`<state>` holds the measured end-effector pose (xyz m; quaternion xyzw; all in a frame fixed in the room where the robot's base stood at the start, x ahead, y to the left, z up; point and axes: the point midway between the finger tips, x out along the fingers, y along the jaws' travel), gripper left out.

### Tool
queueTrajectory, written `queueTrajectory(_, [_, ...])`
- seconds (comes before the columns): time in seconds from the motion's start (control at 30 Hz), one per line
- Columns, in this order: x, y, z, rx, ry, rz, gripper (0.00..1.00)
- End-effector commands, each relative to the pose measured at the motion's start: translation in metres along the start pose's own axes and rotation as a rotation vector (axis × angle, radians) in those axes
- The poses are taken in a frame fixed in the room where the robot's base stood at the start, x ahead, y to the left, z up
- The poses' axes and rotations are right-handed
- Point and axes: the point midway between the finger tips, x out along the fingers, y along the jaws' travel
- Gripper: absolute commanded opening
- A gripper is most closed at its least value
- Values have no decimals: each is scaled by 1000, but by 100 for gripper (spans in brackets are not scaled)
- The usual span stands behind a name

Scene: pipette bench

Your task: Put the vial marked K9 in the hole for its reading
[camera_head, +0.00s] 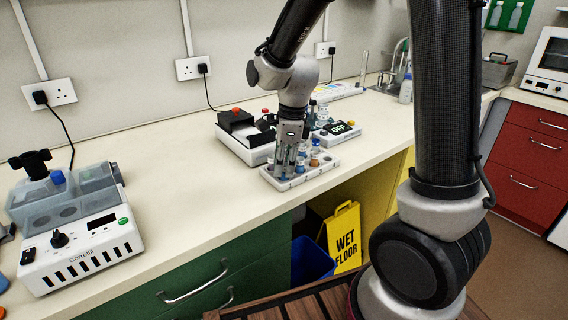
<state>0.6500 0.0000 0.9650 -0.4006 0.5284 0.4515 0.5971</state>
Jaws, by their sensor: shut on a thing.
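A white vial rack (318,174) stands near the bench's front edge. I cannot tell whether that vial is still seated in the rack or lifted. The marks on the vials are too small to read, so I cannot tell which is K9.
Behind the rack stand a white device with a black block (236,121) and a small box showing OFF (337,129). A white machine with a clear lid (82,255) is at the left. The bench between it and the rack is clear.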

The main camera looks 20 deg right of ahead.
Motion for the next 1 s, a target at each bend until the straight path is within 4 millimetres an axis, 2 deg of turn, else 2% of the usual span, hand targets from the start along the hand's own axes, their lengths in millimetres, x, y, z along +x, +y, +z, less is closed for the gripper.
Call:
queueTrajectory(0.07, [2,0,0,0,0,0,5])
queueTrajectory(0.1, [3,0,0,0,-1,-1,24])
queueTrajectory(0.13, [2,0,0,0,-1,-1,30])
queueTrajectory(0.43, [2,0,0,0,0,-1,30])
queueTrajectory(0.57, [-7,0,1,0,-1,-2,30])
queueTrajectory(0.67, [-24,-1,1,1,-3,-5,30])
queueTrajectory(1.0, [-99,-1,1,-1,-2,-4,30])
